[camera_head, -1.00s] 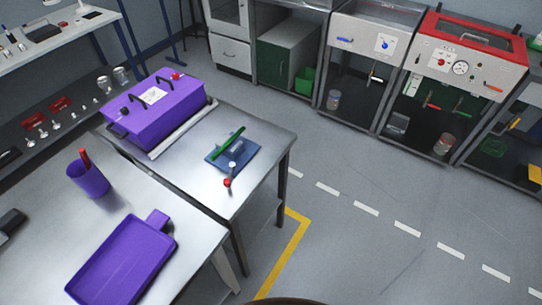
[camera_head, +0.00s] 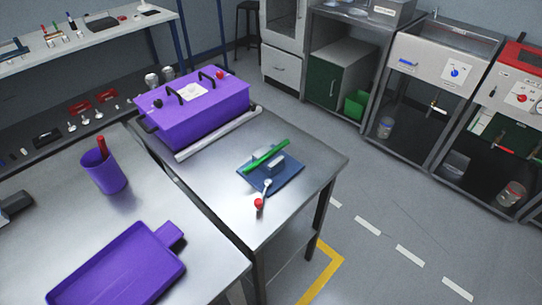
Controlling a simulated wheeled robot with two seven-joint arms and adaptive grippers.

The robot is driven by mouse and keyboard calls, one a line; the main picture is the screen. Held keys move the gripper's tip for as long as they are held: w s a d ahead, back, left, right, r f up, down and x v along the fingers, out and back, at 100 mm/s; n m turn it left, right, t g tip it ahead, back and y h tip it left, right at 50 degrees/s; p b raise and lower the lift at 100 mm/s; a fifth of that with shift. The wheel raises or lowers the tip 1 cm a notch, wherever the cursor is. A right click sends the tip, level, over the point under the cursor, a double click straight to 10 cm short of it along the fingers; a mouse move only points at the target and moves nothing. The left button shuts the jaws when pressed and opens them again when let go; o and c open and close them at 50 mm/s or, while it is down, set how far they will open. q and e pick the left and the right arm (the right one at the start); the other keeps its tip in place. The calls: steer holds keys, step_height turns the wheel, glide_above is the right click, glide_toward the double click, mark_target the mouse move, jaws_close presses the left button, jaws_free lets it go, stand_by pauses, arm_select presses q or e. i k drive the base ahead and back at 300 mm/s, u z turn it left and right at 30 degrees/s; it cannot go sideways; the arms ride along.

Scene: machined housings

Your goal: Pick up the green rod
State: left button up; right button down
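The green rod (camera_head: 266,155) lies slanted across a small grey fixture on a blue plate (camera_head: 288,178), on the metal table to the right of the purple box. A lever with a red ball knob (camera_head: 259,203) sticks out from the fixture toward the table's front. The rod's ends are free, with nothing gripping it.
A purple box with black handles (camera_head: 195,110) stands at the table's back left. On the nearer table are a purple cup holding a red item (camera_head: 105,172) and a purple tray (camera_head: 120,268). Metal tabletop around the blue plate is clear. Floor is open at right.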

mark_target(272, 152)
steer(key=z, duration=1.9)
steer(key=i, duration=1.4)
steer(key=u, duration=3.15)
